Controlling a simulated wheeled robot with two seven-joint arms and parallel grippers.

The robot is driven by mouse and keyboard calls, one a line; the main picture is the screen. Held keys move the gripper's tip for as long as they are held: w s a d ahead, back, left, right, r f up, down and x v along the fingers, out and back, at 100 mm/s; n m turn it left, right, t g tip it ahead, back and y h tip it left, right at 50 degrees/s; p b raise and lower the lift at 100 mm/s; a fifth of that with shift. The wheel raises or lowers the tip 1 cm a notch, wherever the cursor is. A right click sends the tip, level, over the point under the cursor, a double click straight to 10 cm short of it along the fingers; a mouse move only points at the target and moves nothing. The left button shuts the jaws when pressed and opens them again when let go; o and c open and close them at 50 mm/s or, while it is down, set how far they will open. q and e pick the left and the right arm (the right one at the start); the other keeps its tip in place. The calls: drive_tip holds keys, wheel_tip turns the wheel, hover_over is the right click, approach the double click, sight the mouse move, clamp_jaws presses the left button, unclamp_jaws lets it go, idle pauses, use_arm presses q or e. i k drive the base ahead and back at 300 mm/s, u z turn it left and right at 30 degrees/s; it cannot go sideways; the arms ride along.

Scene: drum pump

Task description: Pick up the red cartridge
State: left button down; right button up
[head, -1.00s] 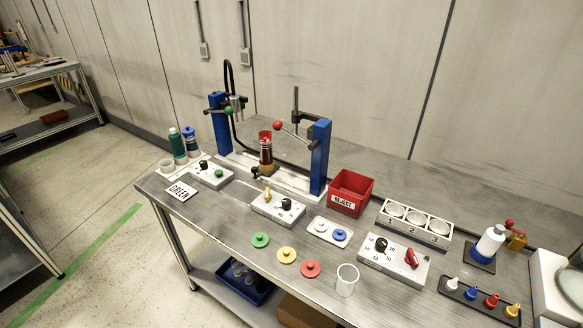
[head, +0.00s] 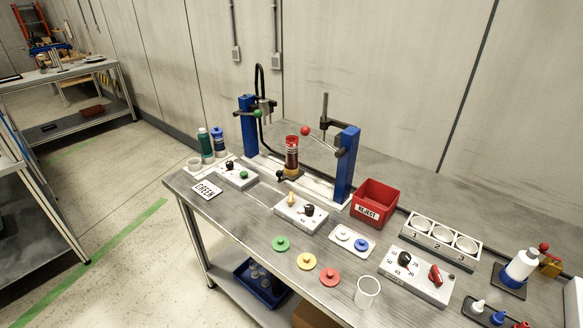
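A red cylinder with a dark band (head: 291,152), the red thing that looks most like a cartridge, stands upright on a brass-coloured base (head: 290,173). It is between two blue posts, the left post (head: 248,125) and the right post (head: 346,165), on the grey bench. A green bottle (head: 206,145) and a blue bottle (head: 218,142) stand at the bench's left end. Neither of my grippers shows in the head view.
A red reject bin (head: 376,204) stands right of the posts. Control boxes (head: 301,213), coloured discs (head: 306,261), a clear cup (head: 366,291) and a three-hole block (head: 441,241) crowd the bench. A lever with a red knob (head: 306,131) reaches near the red cylinder.

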sight(292, 156)
drive_tip(key=u, duration=1.75)
drive_tip(key=i, duration=0.75)
drive_tip(key=z, duration=3.3)
